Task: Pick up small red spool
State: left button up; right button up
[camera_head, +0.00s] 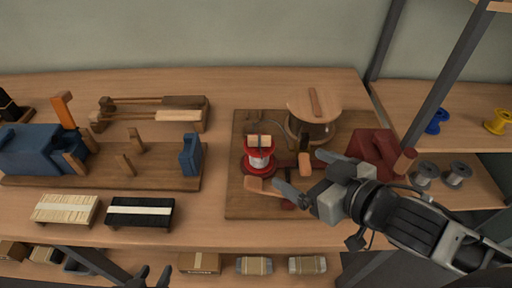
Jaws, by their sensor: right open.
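The small red spool (259,168) stands on the brown wooden board (240,205) in the middle of the bench. It has red flanges and a pale winding, and small tan blocks show at its top. My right gripper (301,174) comes in from the right, just right of the spool and apart from it. Its two grey fingers are spread and point left, with wooden parts of the board fixture below them. My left gripper (152,277) shows only as two dark fingertips, apart, at the bottom edge, far from the spool.
A large wooden reel (313,105) stands behind my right gripper and a dark red block (374,150) to its right. Blue (436,122), yellow (497,122) and grey spools (424,174) sit on right shelves. A blue clamp fixture (40,150) and brush blocks (140,212) are left.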

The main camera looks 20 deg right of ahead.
jog(key=b, duration=0.9)
send_near(263, 146)
jog(key=w+a+f, duration=0.1)
jog(key=f, duration=0.1)
jog(key=shift+w+r+x, duration=0.1)
jog(key=shift+r+x, duration=0.1)
jog(key=shift+x, duration=1.15)
jog(key=shift+w+r+x, duration=0.1)
jog(key=shift+r+x, duration=0.1)
jog(key=shift+x, duration=1.1)
jog(key=shift+w+r+x, duration=0.1)
jog(key=shift+r+x, duration=0.1)
jog(key=shift+x, duration=1.15)
pick_arm(q)
jog(key=f, duration=0.1)
jog(key=d+f+t+h, duration=0.1)
jog(key=f, duration=0.1)
jog(key=shift+d+f+n, duration=0.1)
jog(key=shift+d+n, duration=0.05)
jog(key=shift+n, duration=0.25)
pick_arm(e)
jog(key=shift+d, duration=0.15)
jog(key=c, duration=1.1)
